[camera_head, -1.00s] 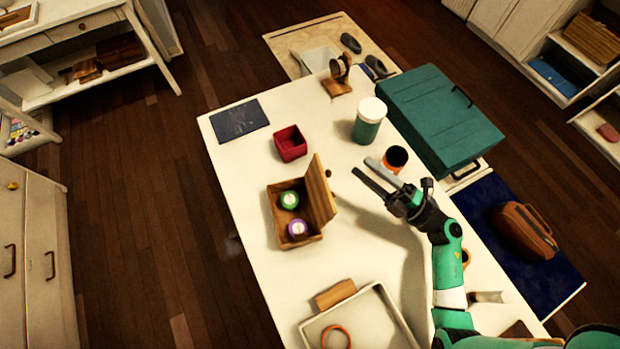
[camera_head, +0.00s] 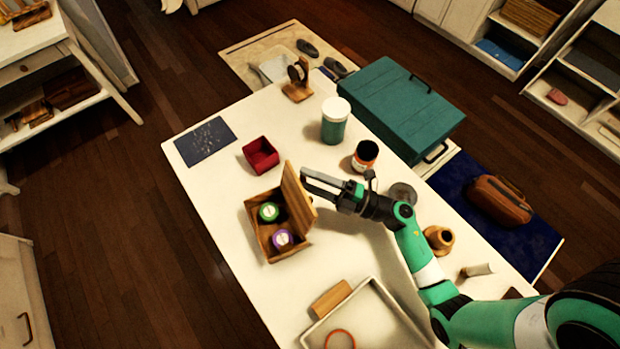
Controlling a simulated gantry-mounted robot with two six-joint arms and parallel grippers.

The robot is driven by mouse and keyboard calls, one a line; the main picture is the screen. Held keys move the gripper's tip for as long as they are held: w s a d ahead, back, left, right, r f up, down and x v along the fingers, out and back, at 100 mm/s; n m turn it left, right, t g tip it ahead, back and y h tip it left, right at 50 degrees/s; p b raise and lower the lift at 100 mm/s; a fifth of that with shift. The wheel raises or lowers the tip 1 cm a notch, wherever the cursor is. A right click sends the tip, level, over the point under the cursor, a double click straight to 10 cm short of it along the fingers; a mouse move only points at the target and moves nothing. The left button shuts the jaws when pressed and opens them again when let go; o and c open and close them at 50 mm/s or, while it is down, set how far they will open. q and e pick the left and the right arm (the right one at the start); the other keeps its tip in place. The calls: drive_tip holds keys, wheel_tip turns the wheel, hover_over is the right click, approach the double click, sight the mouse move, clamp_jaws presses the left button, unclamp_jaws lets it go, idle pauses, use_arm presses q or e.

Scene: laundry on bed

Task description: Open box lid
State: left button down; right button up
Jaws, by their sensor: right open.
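A wooden box (camera_head: 264,246) sits on the white table, with its hinged lid (camera_head: 297,197) standing open on the box's right side. Whether a fingertip touches the lid cannot be told. My left gripper is not in view.
A white tray (camera_head: 385,325) and a wooden block (camera_head: 331,298) lie in front. The table's left strip is clear.

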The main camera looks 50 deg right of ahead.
clamp_jaws()
idle(1.4)
